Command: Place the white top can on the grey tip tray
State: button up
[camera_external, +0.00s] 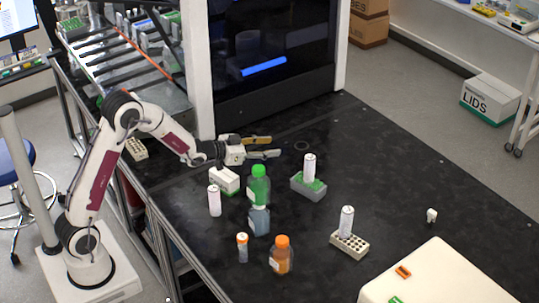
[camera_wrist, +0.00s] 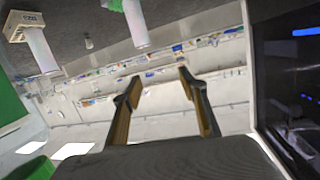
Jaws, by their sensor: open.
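The grey tip tray (camera_external: 310,193) with a green top stands on the black bench. A white can (camera_external: 309,165) stands upright on it; this can also shows at the top of the wrist view (camera_wrist: 136,24). A second white can (camera_external: 347,220) stands on a beige rack, and a third white can (camera_external: 214,202) stands on the bench at left. I cannot tell from labels which is the white top can. My gripper (camera_external: 274,147) is open and empty, pointing right above the bench, behind and left of the grey tray. Its two fingers show apart in the wrist view (camera_wrist: 158,78).
The beige rack (camera_external: 350,246) is to the right. A dark-fronted machine (camera_external: 275,60) stands behind. The right bench is mostly clear.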

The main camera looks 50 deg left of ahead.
jog(key=s+a+r+n+g+y, duration=0.15)
jog(key=s+r, duration=0.25)
jog(key=s, duration=0.5)
jog(key=s+a+r+n+g+y, duration=0.1)
jog(key=s+r+g+y, duration=0.3)
jog(key=s, duration=0.6)
jog(key=s+d+f+g+h, duration=0.1)
jog(key=s+d+g, duration=0.1)
jog(key=s, duration=1.2)
jog(key=s+d+f+g+h, duration=0.1)
jog(key=s+g+h, duration=0.1)
jog(key=s, duration=1.3)
jog(key=shift+d+f, duration=0.2)
jog(key=shift+d, duration=0.2)
